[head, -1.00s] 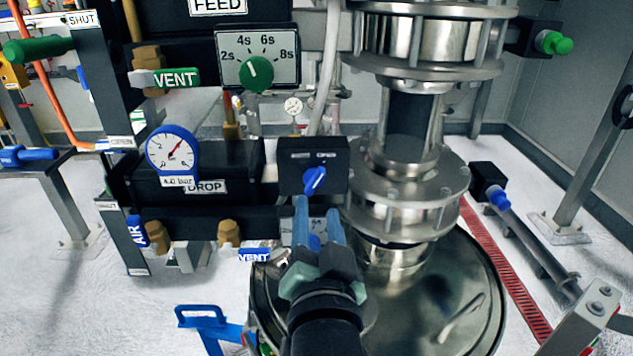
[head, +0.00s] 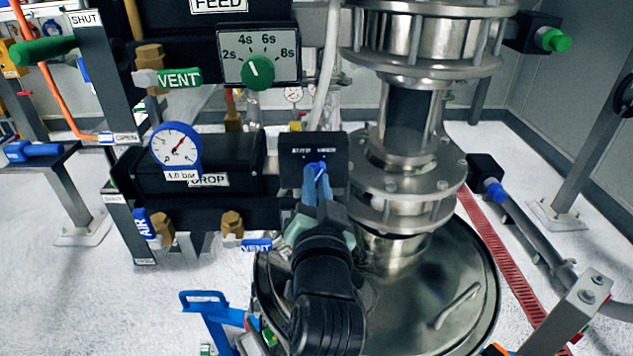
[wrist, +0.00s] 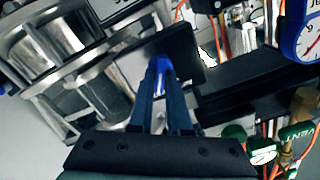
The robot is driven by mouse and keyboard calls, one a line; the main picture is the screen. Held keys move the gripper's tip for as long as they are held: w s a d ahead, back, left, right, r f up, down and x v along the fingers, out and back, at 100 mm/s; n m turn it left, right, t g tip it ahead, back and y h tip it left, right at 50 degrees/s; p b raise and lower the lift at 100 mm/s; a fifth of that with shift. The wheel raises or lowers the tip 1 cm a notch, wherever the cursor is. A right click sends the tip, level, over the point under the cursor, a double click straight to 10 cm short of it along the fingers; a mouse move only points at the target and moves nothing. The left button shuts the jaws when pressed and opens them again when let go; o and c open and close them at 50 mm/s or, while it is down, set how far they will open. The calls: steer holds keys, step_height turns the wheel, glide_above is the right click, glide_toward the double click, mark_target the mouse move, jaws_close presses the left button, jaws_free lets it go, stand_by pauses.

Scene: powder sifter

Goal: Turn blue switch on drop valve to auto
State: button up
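The blue switch (head: 320,165) is on the front of a black box (head: 300,147) beside the drop valve, under small white lettering that seems to read AUTO and OPEN. My gripper (head: 317,174) reaches up to it from below, its two blue fingers close together with their tips at the switch. In the wrist view, the blue switch (wrist: 163,64) shows between the tips of the fingers (wrist: 157,76), which look shut on it. The fingers cover much of the switch, so its exact angle is hard to tell.
The steel pipe column (head: 410,165) stands close right of the box, above a round steel lid (head: 440,285). Left are the DROP actuator (head: 235,165) and a blue-rimmed gauge (head: 176,150). A timer panel with a green knob (head: 258,72) is above. A grey hose (head: 325,75) runs behind.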

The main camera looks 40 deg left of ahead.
jaws_close()
